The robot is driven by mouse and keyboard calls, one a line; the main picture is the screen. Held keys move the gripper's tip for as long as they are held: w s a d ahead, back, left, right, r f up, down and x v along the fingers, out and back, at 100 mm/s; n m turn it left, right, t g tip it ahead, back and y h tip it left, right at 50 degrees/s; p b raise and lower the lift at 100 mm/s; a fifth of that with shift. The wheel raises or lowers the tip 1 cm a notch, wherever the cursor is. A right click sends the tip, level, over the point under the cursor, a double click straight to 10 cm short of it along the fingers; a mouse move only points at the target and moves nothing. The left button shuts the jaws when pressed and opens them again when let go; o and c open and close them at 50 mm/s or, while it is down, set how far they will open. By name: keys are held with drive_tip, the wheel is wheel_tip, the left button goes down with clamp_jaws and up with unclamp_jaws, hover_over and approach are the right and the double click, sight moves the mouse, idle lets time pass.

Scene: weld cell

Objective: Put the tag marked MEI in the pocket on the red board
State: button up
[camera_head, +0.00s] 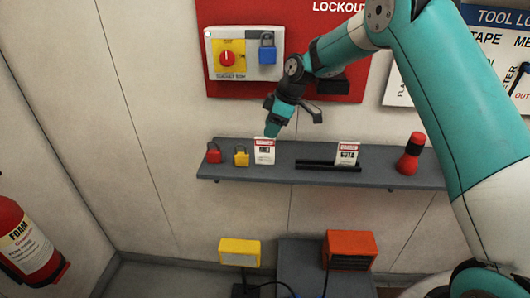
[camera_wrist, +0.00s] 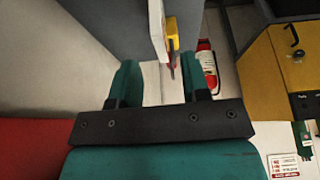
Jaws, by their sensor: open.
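A white tag with a red header (camera_head: 264,152) stands upright on the grey shelf (camera_head: 225,170), beside the yellow padlock. Its small lettering seems to read MEI. A similar tag (camera_head: 347,154) stands farther right at a black rail; its name looks different. My gripper (camera_head: 271,130) is open and points down just above the left tag. In the wrist view a white tag (camera_wrist: 157,28) shows edge-on ahead of and between the open fingers (camera_wrist: 160,80), with nothing held. The red board (camera_head: 300,98) hangs on the wall behind my arm. I cannot make out its pocket clearly; my arm covers part of the board.
A red padlock (camera_head: 214,153) and a yellow padlock (camera_head: 241,156) stand left of the tag. A red-and-black object (camera_head: 410,154) is at the shelf's right. A switch panel (camera_head: 228,58) with a blue padlock (camera_head: 267,48) is on the board. A fire extinguisher (camera_head: 27,245) is at lower left.

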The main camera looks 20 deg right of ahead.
drive_tip(key=p, duration=0.3)
hover_over(265, 163)
drive_tip(key=shift+w+f, duration=0.15)
drive_tip(key=shift+f, duration=1.35)
drive_tip(key=shift+w+f, duration=0.15)
drive_tip(key=shift+f, duration=1.3)
clamp_jaws()
